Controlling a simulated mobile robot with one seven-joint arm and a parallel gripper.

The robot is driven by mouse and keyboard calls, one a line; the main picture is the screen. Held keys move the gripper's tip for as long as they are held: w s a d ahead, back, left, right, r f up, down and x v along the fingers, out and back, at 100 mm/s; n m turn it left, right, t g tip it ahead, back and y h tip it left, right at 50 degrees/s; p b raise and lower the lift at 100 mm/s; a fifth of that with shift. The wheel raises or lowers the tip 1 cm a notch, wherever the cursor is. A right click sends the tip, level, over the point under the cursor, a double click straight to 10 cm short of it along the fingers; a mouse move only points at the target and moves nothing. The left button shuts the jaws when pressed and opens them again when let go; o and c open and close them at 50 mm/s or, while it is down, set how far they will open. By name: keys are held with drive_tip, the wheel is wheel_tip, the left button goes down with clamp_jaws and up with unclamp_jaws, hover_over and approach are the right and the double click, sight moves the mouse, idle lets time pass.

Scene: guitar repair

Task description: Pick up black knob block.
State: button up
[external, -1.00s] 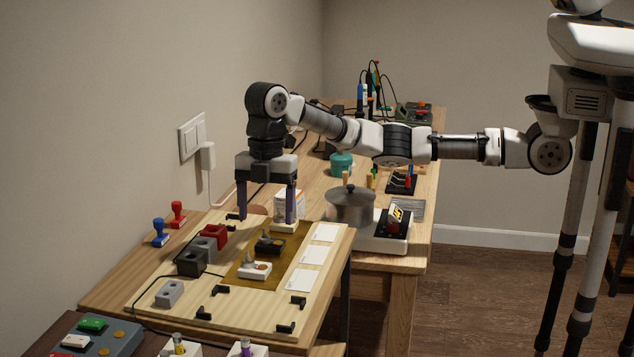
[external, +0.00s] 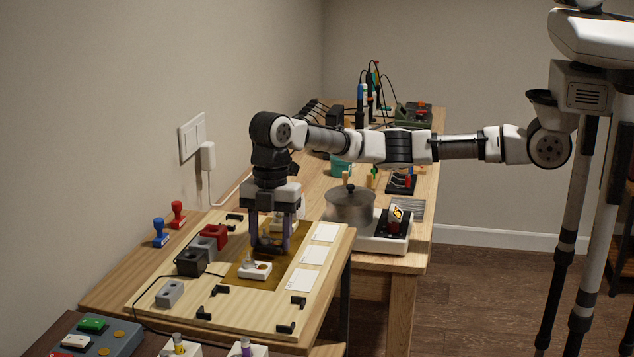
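The black knob block (external: 268,244) sits on the brown mat (external: 244,279) of the wooden board, partly hidden by my fingers. In the external view my gripper (external: 270,244) points straight down, with one finger at each side of the block. Its fingers have drawn in to about the block's width and appear to press on its sides. The block looks level, at or very near the mat; I cannot tell whether it is lifted.
A white knob block (external: 255,270) lies close in front, and another stands just behind my fingers. Black and red blocks (external: 192,263) stand to the left. White cards (external: 313,254) lie to the right. A pot (external: 349,207) stands on the farther table.

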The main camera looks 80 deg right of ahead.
drive_tip(key=c, duration=0.3)
drive_tip(key=shift+r, duration=0.1)
